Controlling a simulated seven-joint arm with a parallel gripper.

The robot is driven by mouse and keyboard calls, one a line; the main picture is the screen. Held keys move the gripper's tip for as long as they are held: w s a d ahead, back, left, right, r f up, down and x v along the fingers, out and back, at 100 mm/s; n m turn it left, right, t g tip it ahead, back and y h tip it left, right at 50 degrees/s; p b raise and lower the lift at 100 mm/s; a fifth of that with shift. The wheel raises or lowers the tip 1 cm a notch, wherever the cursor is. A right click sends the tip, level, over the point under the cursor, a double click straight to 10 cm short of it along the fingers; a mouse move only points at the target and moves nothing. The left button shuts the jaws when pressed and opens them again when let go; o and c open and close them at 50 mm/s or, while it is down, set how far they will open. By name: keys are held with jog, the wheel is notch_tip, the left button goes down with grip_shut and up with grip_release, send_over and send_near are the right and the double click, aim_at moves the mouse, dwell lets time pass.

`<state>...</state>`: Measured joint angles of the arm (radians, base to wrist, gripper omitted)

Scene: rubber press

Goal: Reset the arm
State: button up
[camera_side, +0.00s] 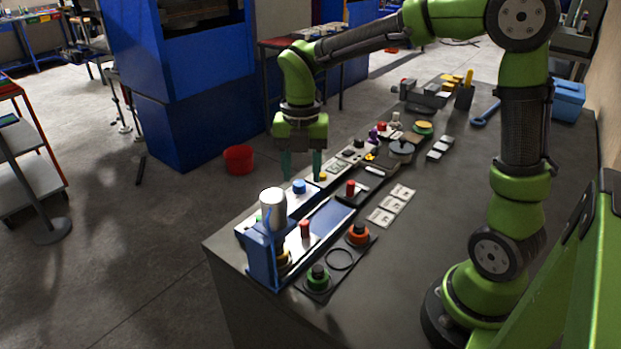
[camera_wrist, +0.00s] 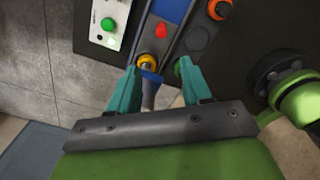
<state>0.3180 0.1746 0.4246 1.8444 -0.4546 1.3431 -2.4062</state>
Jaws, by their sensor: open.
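My gripper (camera_side: 302,166) hangs with its two teal fingers pointing down, above the far edge of the table near the blue press. The fingers stand apart with nothing between them. In the wrist view my gripper (camera_wrist: 158,88) is open, and the press parts show beyond its fingertips. The blue press (camera_side: 262,257) stands at the table's front left corner, with a white cylinder (camera_side: 272,208) on top. A blue rail (camera_side: 328,220) runs back from it.
An orange button (camera_side: 358,236) and a green button (camera_side: 318,277) sit beside the press. White switch plates (camera_side: 381,216) lie on the dark table (camera_side: 450,200). A row of small controls runs along the far edge. A red bucket (camera_side: 239,159) stands on the floor. The table's right side is mostly clear.

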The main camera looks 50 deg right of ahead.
jog(key=shift+r, duration=0.8)
jog(key=s+r+m+t, duration=0.1)
jog(key=s+m, duration=0.3)
jog(key=m, duration=0.5)
jog(key=s+r+m+t+y, duration=0.1)
jog(key=s+m, duration=0.4)
jog(key=m, duration=0.5)
jog(key=s+r+m+t+y, duration=0.1)
jog(key=s+m+t, duration=0.3)
jog(key=m, duration=0.5)
jog(key=shift+s+a+r+m+t, duration=0.15)
jog(key=shift+a+r+m+t, duration=0.4)
jog(key=shift+r, duration=0.3)
jog(key=shift+d, duration=0.1)
jog(key=shift+c, duration=0.2)
